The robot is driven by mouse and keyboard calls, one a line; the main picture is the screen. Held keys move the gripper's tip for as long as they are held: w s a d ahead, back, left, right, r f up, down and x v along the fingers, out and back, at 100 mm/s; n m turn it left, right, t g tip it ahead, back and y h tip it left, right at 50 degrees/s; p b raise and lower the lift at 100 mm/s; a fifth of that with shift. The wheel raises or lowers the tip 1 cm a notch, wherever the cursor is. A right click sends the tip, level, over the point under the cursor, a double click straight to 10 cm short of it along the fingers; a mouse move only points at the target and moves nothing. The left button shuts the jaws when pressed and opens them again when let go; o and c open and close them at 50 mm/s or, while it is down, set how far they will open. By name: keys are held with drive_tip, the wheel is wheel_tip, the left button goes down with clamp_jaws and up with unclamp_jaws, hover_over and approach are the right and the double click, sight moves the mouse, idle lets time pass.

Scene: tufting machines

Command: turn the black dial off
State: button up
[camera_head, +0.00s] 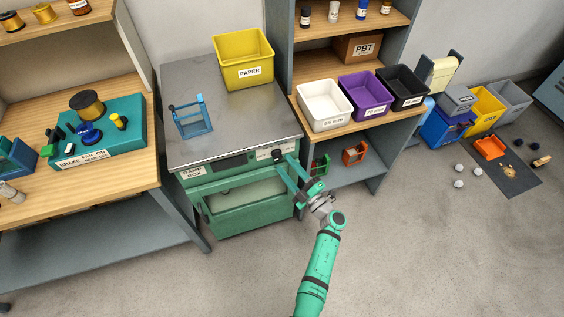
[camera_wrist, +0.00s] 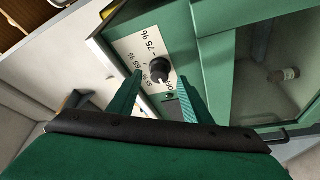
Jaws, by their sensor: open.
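The black dial (camera_wrist: 158,68) is a round knob on a white labelled plate (camera_wrist: 140,40) on the front of the green damp box. In the head view the dial (camera_head: 277,153) shows small at the upper right of the box front, close to the fingertips. The damp box (camera_head: 245,187) has a grey top. My gripper (camera_head: 285,162) reaches the box front from the right. In the wrist view my gripper (camera_wrist: 158,82) is open, with one green finger on each side of the dial's lower part. I cannot tell whether the fingers touch it.
A yellow paper bin (camera_head: 243,62) and a small blue frame (camera_head: 192,117) stand on the box top. A shelf with white (camera_head: 324,106), purple (camera_head: 363,96) and black bins (camera_head: 402,88) is close on the right. The floor in front is clear.

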drive_tip(key=v, duration=0.7)
drive_tip(key=shift+s, duration=0.25)
drive_tip(key=shift+s+d, duration=0.1)
drive_tip(key=s+a+r+m+h, duration=0.2)
drive_tip(key=s+r+m+h, duration=0.2)
drive_tip(key=s, duration=0.9)
drive_tip(key=s+a+r+m+h, duration=0.3)
drive_tip(key=s+m, duration=0.6)
drive_tip(key=s, duration=0.4)
drive_tip(key=s+a+r+m+h, duration=0.2)
drive_tip(key=s+r+m+h, duration=0.3)
drive_tip(key=s, duration=0.8)
drive_tip(key=shift+s+a+m+g, duration=0.15)
drive_tip(key=shift+s+m+g, duration=0.25)
drive_tip(key=shift+m, duration=0.7)
drive_tip(key=shift+r, duration=0.15)
